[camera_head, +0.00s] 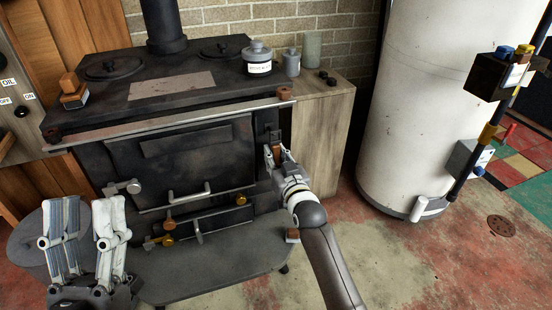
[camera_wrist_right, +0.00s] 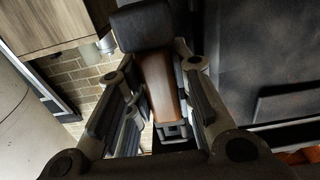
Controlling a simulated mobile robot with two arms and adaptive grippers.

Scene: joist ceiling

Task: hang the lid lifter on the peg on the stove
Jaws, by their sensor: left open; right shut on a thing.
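The lid lifter (camera_wrist_right: 160,85) shows in the right wrist view as a brown wooden grip with dark metal at its end, between my fingers. My right gripper (camera_head: 274,152) is shut on it at the stove's front right corner. In the head view only a small brown bit of the lifter (camera_head: 277,151) shows. A dark fitting (camera_head: 271,134) sits just above it on the stove (camera_head: 60,120). I cannot make out the peg, nor whether the lifter touches it. My left gripper (camera_head: 84,215) is open and empty at the lower left, in front of the stove.
A labelled grey canister (camera_head: 258,58) and a smaller one (camera_head: 292,63) stand at the stove's back right. A front rail (camera_head: 170,122) and door handles (camera_head: 190,195) stick out. A wooden cabinet (camera_head: 325,130) and a white tank (camera_head: 425,90) stand to the right.

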